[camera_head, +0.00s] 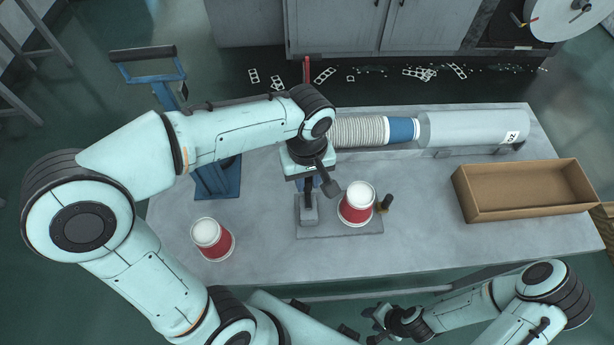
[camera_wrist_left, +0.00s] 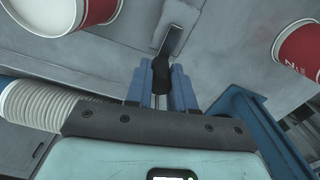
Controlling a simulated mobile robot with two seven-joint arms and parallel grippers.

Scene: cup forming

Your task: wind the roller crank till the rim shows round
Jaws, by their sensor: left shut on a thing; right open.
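A red and white paper cup (camera_head: 357,207) stands upright on the grey base plate (camera_head: 340,232) near the table's middle. A small post with a dark top (camera_head: 386,203) stands right of it. This cup also shows at the left wrist view's upper left (camera_wrist_left: 62,22). Whether its rim is evenly round is too small to tell. My left gripper (camera_head: 312,188) is left of the cup. In the wrist view its blue fingers (camera_wrist_left: 160,86) are shut on the black crank grip (camera_wrist_left: 160,70), joined to a metal arm (camera_wrist_left: 175,40). My right gripper (camera_head: 387,322) is open and empty, off the table's front edge.
A second red cup (camera_head: 213,240) stands on the table at front left. A blue hand press (camera_head: 218,180) is behind it. A ribbed cup stack (camera_head: 358,131) and grey tube (camera_head: 475,127) lie along the back. An open cardboard box (camera_head: 525,205) is at right.

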